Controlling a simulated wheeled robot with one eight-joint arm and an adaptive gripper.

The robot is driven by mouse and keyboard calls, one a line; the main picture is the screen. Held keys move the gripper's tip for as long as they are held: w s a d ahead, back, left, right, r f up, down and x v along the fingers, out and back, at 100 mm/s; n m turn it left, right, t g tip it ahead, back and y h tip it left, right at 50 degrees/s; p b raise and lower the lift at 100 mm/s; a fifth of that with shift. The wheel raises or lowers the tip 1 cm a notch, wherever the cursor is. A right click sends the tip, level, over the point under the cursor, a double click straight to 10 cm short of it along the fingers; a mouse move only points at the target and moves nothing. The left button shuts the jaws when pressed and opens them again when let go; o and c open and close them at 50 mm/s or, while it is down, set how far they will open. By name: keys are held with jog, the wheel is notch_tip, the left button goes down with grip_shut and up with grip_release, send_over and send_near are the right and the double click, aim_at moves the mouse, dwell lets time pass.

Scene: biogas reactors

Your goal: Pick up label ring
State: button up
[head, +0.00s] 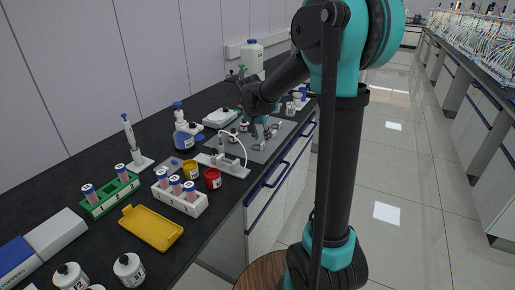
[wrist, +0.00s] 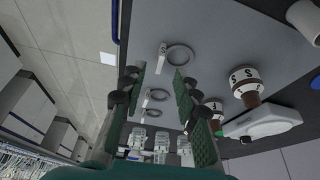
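Metal label rings with small white tags lie on a grey mat (wrist: 215,40). In the wrist view one label ring (wrist: 190,51) lies beyond my fingertips. A second label ring (wrist: 158,90) shows between my fingers, and a third ring (wrist: 154,109) shows lower in the gap. My gripper (wrist: 160,80) is open, with green-padded fingers apart and nothing seen held between them. In the head view my gripper (head: 259,128) is low over the grey mat (head: 262,152), and the rings near it are small and partly hidden by the arm.
In the head view a white stand (head: 222,165), red cup (head: 212,178), tube racks (head: 180,195) and yellow tray (head: 151,227) are nearer. The bench edge is close on the right.

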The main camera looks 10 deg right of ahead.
aim_at(258, 145)
jog(key=x, duration=0.4)
jog(key=shift+f, duration=0.2)
grip_shut()
